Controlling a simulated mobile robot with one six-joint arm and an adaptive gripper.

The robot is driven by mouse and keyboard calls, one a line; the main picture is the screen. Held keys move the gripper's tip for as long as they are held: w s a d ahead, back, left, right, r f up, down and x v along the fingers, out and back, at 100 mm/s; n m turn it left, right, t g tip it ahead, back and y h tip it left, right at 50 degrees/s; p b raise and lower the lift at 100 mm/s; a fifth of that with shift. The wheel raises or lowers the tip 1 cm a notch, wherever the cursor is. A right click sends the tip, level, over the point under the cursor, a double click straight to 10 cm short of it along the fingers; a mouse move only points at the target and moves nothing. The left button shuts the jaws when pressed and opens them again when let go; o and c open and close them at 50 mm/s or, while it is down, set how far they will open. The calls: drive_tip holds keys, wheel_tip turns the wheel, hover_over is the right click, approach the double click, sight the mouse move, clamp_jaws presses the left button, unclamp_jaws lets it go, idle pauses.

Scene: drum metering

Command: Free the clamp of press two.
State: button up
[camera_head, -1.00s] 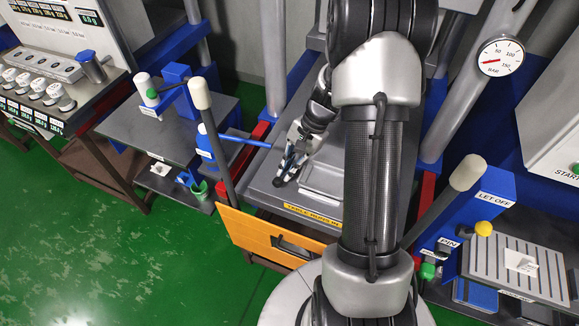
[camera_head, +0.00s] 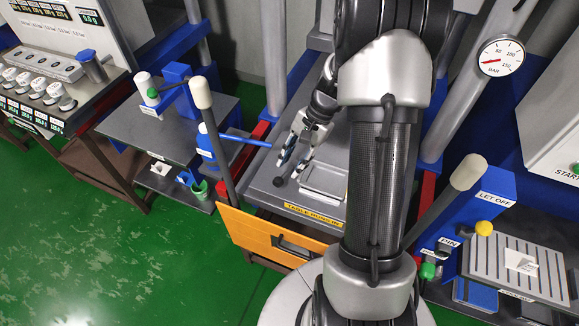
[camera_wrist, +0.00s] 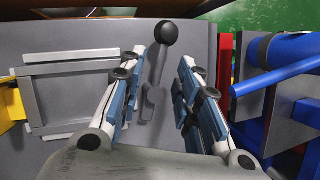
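The clamp lever, with a dark ball knob (camera_wrist: 167,33) and a grey shank (camera_wrist: 154,88), lies on the grey press table. In the head view its knob (camera_head: 279,181) shows near the table's front left. My gripper (camera_wrist: 161,60) is open in the wrist view, with a blue-padded finger on each side of the shank. The knob lies just past the fingertips. I see no finger touching the lever, and cannot tell the height gap.
A raised rectangular plate (camera_head: 325,181) lies right of the lever. A blue bar (camera_head: 245,140) reaches in from the left. An orange front panel (camera_head: 262,235) and slanted levers stand in front. A pressure gauge (camera_head: 501,57) is at right. Green floor is open at left.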

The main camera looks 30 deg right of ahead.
drive_tip(key=v, duration=0.9)
drive_tip(key=shift+r, duration=0.15)
